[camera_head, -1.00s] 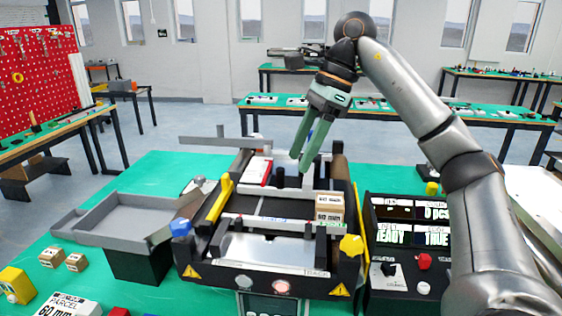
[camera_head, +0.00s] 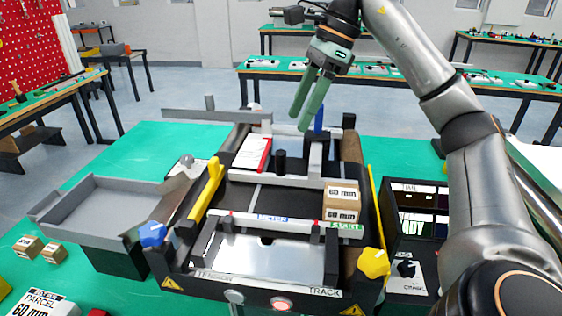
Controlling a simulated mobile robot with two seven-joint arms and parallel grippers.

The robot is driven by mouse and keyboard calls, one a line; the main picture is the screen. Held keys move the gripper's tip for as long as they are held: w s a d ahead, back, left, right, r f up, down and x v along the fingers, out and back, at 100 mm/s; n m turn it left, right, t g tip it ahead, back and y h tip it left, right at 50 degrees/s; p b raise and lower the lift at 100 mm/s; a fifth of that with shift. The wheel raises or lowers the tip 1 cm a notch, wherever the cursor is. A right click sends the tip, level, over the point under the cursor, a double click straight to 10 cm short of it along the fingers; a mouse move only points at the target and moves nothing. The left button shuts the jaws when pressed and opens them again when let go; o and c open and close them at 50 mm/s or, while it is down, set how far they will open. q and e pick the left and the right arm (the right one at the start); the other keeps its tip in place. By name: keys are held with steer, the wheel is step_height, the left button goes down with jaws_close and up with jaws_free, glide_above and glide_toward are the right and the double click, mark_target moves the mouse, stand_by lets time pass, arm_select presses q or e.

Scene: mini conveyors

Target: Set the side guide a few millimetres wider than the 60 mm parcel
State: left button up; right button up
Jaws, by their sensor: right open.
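The parcel (camera_head: 341,205), a brown box marked 60 mm, sits at the right side of the mini conveyor's belt by the green START label. A yellow upright guide piece (camera_head: 207,192) stands along the belt's left side; I cannot tell if it is the side guide. A yellow strip (camera_head: 375,205) runs along the right side. A grey bracket with a black knob (camera_head: 280,160) lies across the belt. My right gripper (camera_head: 302,122) is open and empty, pointing down above the conveyor's far end, near a blue post (camera_head: 320,118). My left gripper is out of view.
A blue knob (camera_head: 152,234) and a yellow knob (camera_head: 373,263) flank the conveyor's front. A display box (camera_head: 418,215) stands right. Green table is free behind the tray.

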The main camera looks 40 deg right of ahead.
mark_target(283, 151)
steer(key=b+x, duration=0.1)
steer(key=x, duration=0.9)
steer(key=shift+a+f, duration=0.1)
jaws_close()
stand_by(1.1)
